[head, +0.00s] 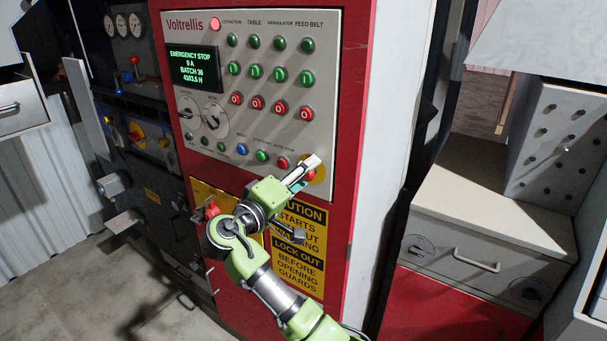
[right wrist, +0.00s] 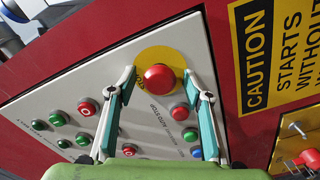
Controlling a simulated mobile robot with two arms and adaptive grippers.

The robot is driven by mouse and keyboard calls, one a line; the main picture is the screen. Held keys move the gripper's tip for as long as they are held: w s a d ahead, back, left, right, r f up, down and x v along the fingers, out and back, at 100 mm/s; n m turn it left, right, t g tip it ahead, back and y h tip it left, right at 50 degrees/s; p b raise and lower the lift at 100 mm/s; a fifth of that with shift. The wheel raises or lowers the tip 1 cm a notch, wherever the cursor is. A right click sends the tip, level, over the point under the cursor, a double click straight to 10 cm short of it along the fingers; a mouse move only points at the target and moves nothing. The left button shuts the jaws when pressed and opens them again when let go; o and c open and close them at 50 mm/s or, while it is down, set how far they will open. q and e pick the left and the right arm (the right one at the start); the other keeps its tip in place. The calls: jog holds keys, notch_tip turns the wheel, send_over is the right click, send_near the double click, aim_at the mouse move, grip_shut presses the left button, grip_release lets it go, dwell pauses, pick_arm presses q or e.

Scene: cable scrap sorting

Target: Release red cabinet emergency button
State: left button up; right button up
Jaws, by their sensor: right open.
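The red emergency button (head: 310,175) sits on a yellow disc at the lower right corner of the grey control panel (head: 322,100) on the red cabinet. In the right wrist view the round red button (right wrist: 159,77) is in front of the yellow disc (right wrist: 160,53). My right gripper (head: 305,170) is at the button and partly covers it in the head view. In the right wrist view my right gripper (right wrist: 159,76) is open, with one fingertip on each side of the button and visible gaps. Contact cannot be told. My left gripper is not in view.
The panel's screen (head: 193,68) reads EMERGENCY STOP, and a red lamp (head: 215,24) is lit. Green, red and blue buttons cover the panel. A caution sign (head: 298,250) and a red knob (head: 211,210) are below. A grey-topped drawer cabinet (head: 485,215) stands right.

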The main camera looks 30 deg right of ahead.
grip_shut()
jog(key=shift+s+a+f+b, duration=0.1)
jog(key=shift+s+a+b, duration=0.25)
jog(key=shift+a, duration=0.3)
grip_release()
jog(key=shift+a, duration=0.2)
jog(key=v, duration=1.2)
